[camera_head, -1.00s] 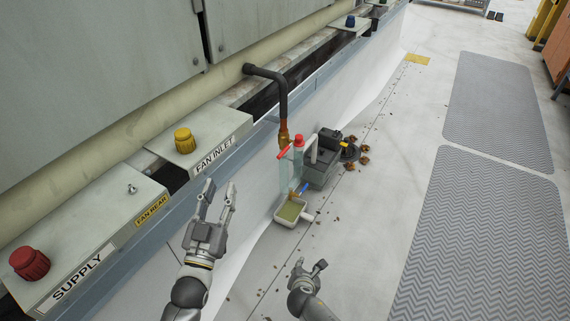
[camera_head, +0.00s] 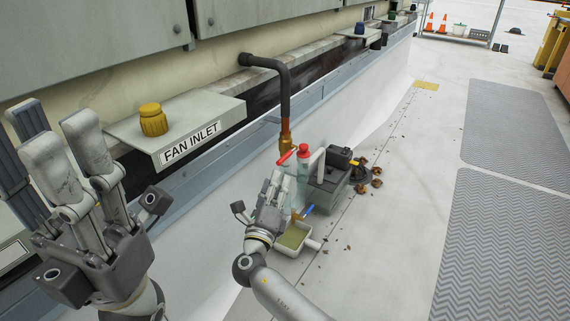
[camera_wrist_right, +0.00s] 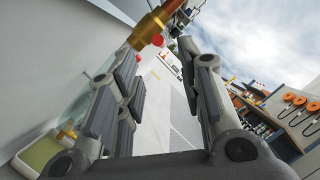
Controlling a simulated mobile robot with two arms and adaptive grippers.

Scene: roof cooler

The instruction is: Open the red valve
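The red valve handle (camera_head: 286,157) is a short red lever on a brass fitting (camera_head: 284,140) at the bottom of a dark, bent pipe. The brass fitting also shows at the top of the right wrist view (camera_wrist_right: 150,28), with a round red part (camera_wrist_right: 158,40) beside it. My right gripper (camera_head: 276,182) is just below and in front of the valve, apart from it. Its fingers (camera_wrist_right: 165,65) are spread in the wrist view, with nothing held between them. My left gripper (camera_head: 70,140) is large at the left, fingers extended upward and apart, empty.
A tray with yellowish liquid (camera_head: 293,238) sits on the floor below. A yellow knob (camera_head: 153,119) is on the ledge at left. Open floor and grey mats (camera_head: 510,240) lie right.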

